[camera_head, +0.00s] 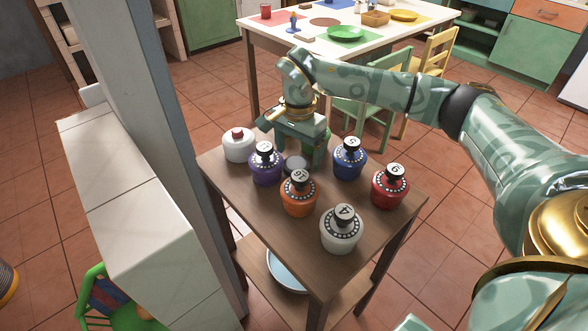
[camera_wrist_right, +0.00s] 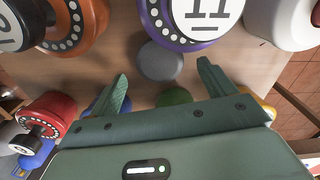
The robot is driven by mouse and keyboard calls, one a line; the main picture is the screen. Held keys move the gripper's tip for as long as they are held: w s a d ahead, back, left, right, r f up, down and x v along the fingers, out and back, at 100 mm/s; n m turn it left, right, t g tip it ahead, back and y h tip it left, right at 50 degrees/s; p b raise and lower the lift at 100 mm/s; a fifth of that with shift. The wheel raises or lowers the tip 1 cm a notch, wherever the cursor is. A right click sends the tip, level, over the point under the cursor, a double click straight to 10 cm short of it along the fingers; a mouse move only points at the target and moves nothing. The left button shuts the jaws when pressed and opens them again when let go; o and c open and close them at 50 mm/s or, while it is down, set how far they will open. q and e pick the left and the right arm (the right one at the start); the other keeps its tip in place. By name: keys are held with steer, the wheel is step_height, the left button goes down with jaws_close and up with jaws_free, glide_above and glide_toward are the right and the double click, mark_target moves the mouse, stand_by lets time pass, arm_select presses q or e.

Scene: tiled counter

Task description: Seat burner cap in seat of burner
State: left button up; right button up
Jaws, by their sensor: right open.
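A small grey disc (camera_head: 295,165), which may be the burner cap, lies on the brown table among the numbered jars. In the right wrist view the grey disc (camera_wrist_right: 160,62) is just ahead of and between my fingertips. My right gripper (camera_wrist_right: 162,73) is open with nothing between its fingers, pointing down over the table; it also shows in the head view (camera_head: 300,150). A round white pot with a red top (camera_head: 238,146) stands at the table's left corner. I cannot tell which thing is the burner. My left gripper is not in view.
Close around the disc stand a purple jar (camera_head: 265,165), an orange jar (camera_head: 298,195) and a blue jar (camera_head: 349,160). A red jar (camera_head: 389,188) and a white jar marked 4 (camera_head: 341,232) stand nearer the right and front. A grey post (camera_head: 140,130) rises at left.

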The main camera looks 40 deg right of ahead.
step_height(320, 180, down, 2)
steer(key=shift+w+f, duration=0.1)
steer(key=shift+f, duration=0.1)
steer(key=shift+r, duration=0.2)
steer(key=shift+c, duration=0.3)
steer(key=c, duration=1.1)
